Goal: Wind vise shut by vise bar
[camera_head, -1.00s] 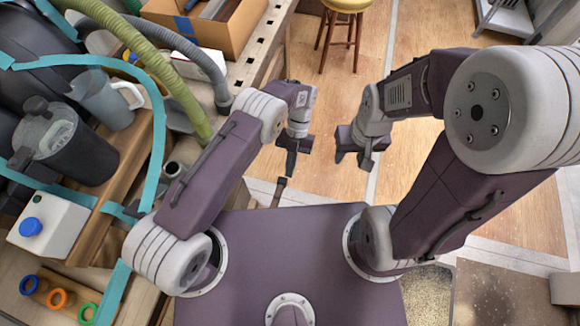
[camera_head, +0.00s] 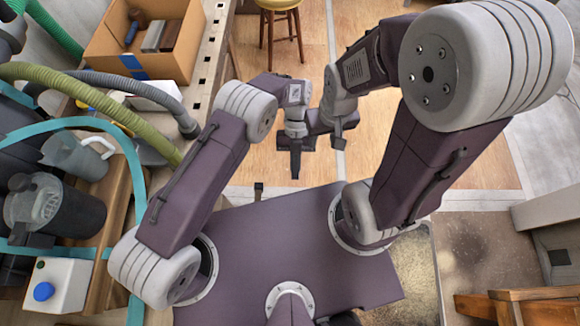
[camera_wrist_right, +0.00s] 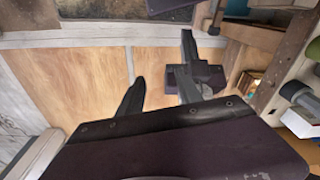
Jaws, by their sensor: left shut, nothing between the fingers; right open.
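No vise or vise bar can be made out for certain in either view. A small dark upright piece (camera_head: 258,191) shows near the workbench's edge in the head view; I cannot tell whether it belongs to a vise. My left gripper (camera_head: 295,168) is shut and empty, fingers pointing down above the wooden floor, right of the bench. My right gripper (camera_head: 331,137) is just behind and right of it, partly overlapped. In the right wrist view its two dark fingers (camera_wrist_right: 160,85) are apart with nothing between them. Part of my left gripper (camera_wrist_right: 200,75) seems to show behind the right finger.
The workbench (camera_head: 207,75) along the left holds a cardboard box (camera_head: 110,62) of tools, hoses (camera_head: 95,100), a jug (camera_head: 75,155) and a white block with a blue button (camera_head: 55,285). A yellow stool (camera_head: 281,12) stands beyond. Wooden furniture (camera_head: 535,305) is lower right. The floor between is open.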

